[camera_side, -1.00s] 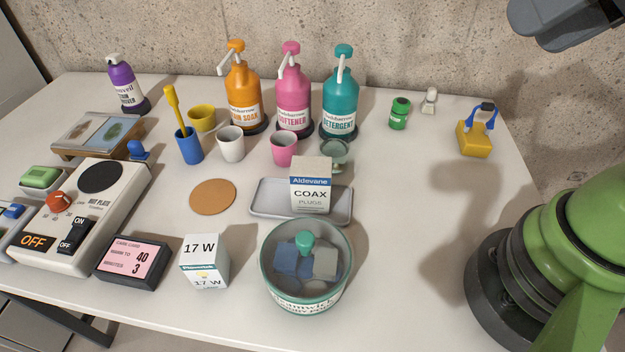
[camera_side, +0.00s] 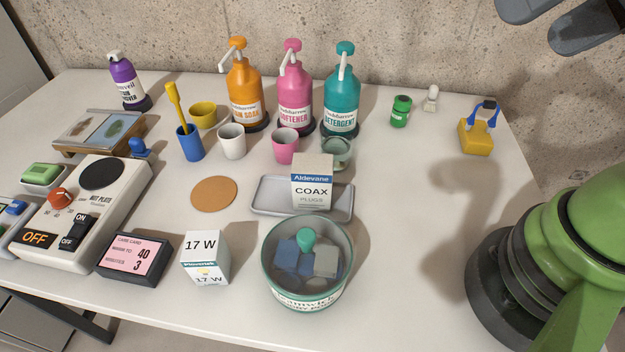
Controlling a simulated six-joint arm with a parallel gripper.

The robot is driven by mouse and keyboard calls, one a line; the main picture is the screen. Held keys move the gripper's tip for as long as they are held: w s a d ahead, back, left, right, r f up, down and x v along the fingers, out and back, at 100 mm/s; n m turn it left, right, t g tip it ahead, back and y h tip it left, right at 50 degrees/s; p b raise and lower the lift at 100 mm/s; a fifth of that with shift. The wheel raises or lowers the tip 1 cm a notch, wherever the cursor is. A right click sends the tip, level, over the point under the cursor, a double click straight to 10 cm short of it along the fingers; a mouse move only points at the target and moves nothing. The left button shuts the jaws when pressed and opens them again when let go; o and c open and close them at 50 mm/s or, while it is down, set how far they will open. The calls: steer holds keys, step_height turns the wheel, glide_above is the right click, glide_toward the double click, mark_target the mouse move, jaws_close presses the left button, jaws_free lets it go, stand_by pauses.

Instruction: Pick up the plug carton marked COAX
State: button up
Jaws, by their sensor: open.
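The COAX plug carton (camera_side: 312,184) is a small white and grey box with a blue band reading Aldevane. It stands upright on a grey tray (camera_side: 268,200) in the middle of the table. My gripper (camera_side: 545,30) shows only in part at the top right corner, cut off by the picture's edge. Its dark fingers are apart and I see nothing between them. It is high above the table, far to the right of the carton and not touching it.
A round green-rimmed tub (camera_side: 307,292) stands just in front of the tray, and a 17 W box (camera_side: 205,258) to its left. Cups, including a pink cup (camera_side: 285,146), and pump bottles (camera_side: 340,98) stand behind. The table right of the tray is clear.

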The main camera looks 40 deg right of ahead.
steer(key=w+a+m+g, duration=0.1)
steer(key=w+a+g, duration=0.1)
steer(key=w, duration=0.4)
steer(key=m+g+h, duration=0.1)
steer(key=m+g, duration=0.2)
steer(key=g, duration=0.2)
glide_toward(312, 166)
steer(key=shift+s+d, duration=0.15)
steer(key=shift+d, duration=0.1)
steer(key=shift+h, duration=0.5)
steer(key=f, duration=0.3)
steer(key=a+f, duration=0.1)
steer(key=f, duration=0.3)
steer(key=shift+w+a+f, duration=0.25)
steer(key=shift+f, duration=0.1)
steer(key=shift+w+d+f, duration=0.1)
steer(key=shift+d+f, duration=0.05)
steer(key=shift+f, duration=1.3)
steer(key=shift+w+d+f, duration=0.1)
steer(key=shift+w+f, duration=0.05)
steer(key=shift+f, duration=1.35)
steer(key=c, duration=1.1)
steer(key=shift+o, duration=0.2)
